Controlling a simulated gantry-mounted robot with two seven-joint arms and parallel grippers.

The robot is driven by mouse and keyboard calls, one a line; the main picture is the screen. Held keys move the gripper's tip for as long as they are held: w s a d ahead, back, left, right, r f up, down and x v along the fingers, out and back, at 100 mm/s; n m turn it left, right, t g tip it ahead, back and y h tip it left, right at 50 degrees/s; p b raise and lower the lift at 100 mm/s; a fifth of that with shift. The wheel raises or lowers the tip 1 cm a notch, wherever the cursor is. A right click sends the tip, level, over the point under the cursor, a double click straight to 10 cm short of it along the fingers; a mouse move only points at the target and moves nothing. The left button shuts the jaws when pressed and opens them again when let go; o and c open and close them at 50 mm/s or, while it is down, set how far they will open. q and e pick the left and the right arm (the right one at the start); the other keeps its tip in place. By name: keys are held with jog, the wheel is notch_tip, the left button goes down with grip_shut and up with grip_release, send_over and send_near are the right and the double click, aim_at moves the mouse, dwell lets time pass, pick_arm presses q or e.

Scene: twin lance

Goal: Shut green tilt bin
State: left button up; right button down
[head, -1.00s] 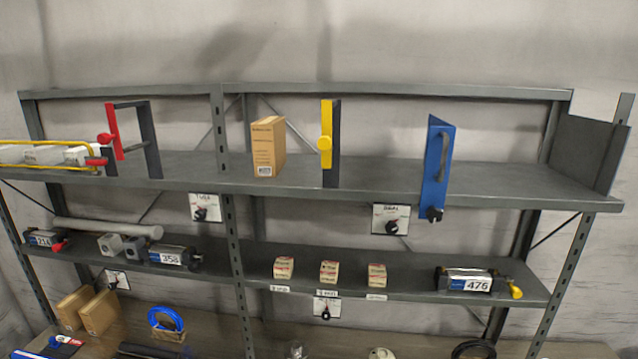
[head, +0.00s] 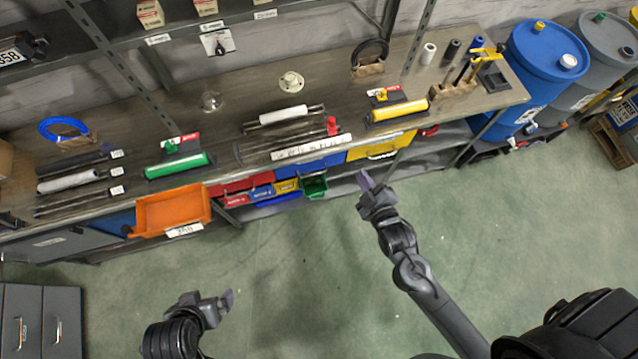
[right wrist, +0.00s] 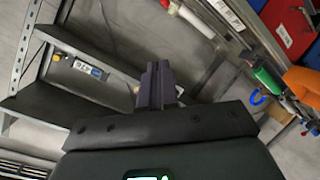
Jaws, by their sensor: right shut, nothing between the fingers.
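The green tilt bin (head: 314,187) is a small bin under the workbench's front edge, at the right end of a row of small coloured bins. It appears tilted out, with its dark inside showing. My right gripper (head: 366,180) is to the right of the green bin in the head view, apart from it, with its fingers shut and empty. Its shut fingers also show in the right wrist view (right wrist: 157,84). My left gripper (head: 228,299) is low over the green floor, well away from the bins; its finger gap is unclear.
A large orange bin (head: 172,211) juts out left of the small bins. Blue bins (head: 262,192) and a yellow bin (head: 380,146) are near the green one. The workbench (head: 225,125) holds rollers and tools. Blue and grey drums stand at right. The floor in front is clear.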

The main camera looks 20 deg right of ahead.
jog(key=a+f+n+t+b, duration=0.2)
jog(key=f+n+t+b, duration=0.1)
jog(key=f+b, duration=1.55)
jog(key=a+f+n+t+h+b, duration=0.1)
jog(key=a+f+n+t+b, duration=0.2)
jog(key=f+b, duration=1.55)
jog(key=a+f+n+t+b, duration=0.25)
jog(key=f+b, duration=1.05)
jog(key=f, duration=1.1)
jog(key=w+f+t+b, duration=0.1)
jog(key=w+f+b, duration=0.3)
jog(key=f+b, duration=0.55)
jog(key=s+a+r+b+x, duration=0.1)
jog(key=b+x, duration=0.4)
jog(key=x, duration=0.9)
jog(key=shift+w+r, duration=0.3)
jog(key=shift+r, duration=0.25)
jog(key=shift+d, duration=0.2)
